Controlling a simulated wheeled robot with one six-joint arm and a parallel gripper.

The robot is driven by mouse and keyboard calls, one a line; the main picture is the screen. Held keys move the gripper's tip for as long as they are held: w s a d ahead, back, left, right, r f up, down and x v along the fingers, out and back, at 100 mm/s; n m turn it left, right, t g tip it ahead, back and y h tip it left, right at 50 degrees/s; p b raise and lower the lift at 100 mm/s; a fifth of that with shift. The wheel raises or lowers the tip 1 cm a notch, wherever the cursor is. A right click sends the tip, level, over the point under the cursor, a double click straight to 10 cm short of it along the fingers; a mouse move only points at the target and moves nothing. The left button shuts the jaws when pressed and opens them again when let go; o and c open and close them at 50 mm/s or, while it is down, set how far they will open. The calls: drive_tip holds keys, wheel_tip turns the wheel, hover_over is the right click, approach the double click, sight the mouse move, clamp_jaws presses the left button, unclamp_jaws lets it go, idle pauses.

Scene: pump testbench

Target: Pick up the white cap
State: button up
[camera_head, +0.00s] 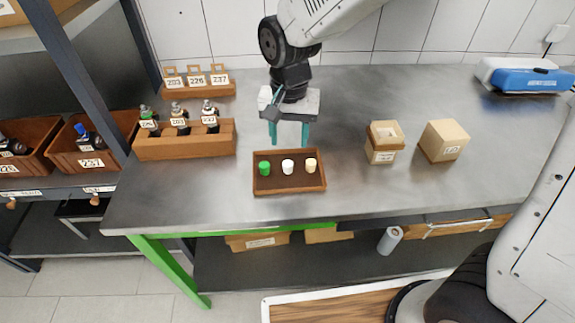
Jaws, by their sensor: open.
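The white cap (288,167) stands in the middle of a shallow brown wooden tray (290,188) on the metal bench. A green cap (264,168) is to its left and a cream cap (311,165) to its right in the same tray. My gripper (289,141) points down above the back part of the tray, with its two teal fingers apart and nothing between them. The fingertips appear behind and above the white cap, not touching it. The exact height above the tray is hard to tell.
A wooden rack (186,145) with several labelled bottles stands left of the tray. Another labelled rack (198,88) is behind it. Two wooden boxes (383,145) (444,141) stand to the right. A blue and white case (527,79) lies at the far right. Bare bench lies between tray and boxes.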

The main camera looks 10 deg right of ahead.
sight(288, 163)
drive_tip(key=f, duration=0.7)
drive_tip(key=shift+s+a+f, duration=0.1)
drive_tip(key=shift+s+a, duration=0.05)
drive_tip(key=shift+s, duration=0.15)
drive_tip(key=shift+c, duration=0.3)
clamp_jaws()
